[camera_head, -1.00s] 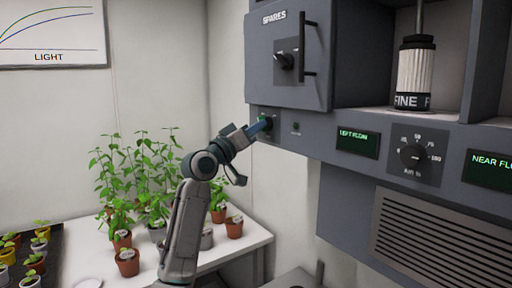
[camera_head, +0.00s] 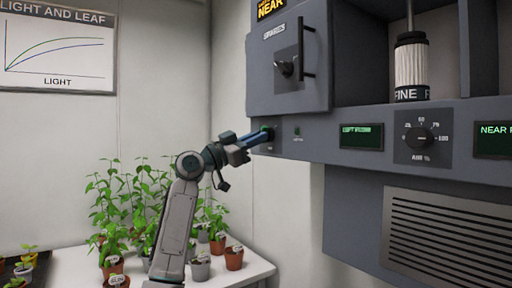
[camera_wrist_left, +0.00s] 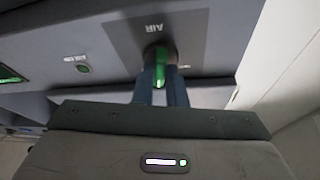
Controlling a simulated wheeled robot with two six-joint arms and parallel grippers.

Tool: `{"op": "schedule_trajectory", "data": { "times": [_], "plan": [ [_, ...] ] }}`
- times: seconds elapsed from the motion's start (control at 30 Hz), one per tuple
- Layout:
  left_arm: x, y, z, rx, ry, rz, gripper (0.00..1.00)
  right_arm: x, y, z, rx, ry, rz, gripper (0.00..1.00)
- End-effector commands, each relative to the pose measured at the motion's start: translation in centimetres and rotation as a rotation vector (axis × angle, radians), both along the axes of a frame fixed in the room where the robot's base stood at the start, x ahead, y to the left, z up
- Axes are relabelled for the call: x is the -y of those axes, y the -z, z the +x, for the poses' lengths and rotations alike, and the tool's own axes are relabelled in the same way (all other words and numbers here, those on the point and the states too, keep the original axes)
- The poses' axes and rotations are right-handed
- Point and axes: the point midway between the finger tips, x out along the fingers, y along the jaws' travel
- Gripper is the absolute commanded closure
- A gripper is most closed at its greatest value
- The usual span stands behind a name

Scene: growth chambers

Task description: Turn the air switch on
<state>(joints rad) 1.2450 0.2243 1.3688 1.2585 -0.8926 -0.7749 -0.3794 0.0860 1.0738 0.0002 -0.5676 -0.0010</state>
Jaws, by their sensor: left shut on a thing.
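The air switch (camera_wrist_left: 161,58) is a dark round knob with a green bar, on a dark plate marked AIR in the left wrist view. In the head view the switch (camera_head: 268,132) is a small dark-green knob below the SPARES door. My left gripper (camera_wrist_left: 160,88) is shut on the knob, with its blue fingers on either side of the green bar. In the head view the left gripper (camera_head: 261,137) reaches the panel from the left and partly covers the switch. My right gripper is not in view.
The SPARES door (camera_head: 288,75) with its handle juts out above the switch. A small green lamp (camera_head: 297,131), a green display (camera_head: 362,135) and an Air % dial (camera_head: 423,138) sit to the right. Potted plants on a white table (camera_head: 262,266) stand below the arm.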

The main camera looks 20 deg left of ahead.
Motion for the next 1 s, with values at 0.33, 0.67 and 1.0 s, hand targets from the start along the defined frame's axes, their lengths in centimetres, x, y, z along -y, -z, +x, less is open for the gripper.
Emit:
{"op": "schedule_trajectory", "data": {
  "times": [0.33, 0.67, 1.0],
  "plan": [
    [-0.2, 0.2, 0.2, 0.17, 0.003, 0.223, 1.0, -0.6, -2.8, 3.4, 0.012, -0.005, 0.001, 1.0],
    [-0.3, 0.0, 0.3, 0.289, 0.002, 0.379, 1.0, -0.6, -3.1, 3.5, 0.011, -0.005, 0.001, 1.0],
    [-0.3, 0.0, 0.3, 0.334, 0.002, 0.435, 1.0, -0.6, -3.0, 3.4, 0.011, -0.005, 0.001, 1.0]
  ]
}}
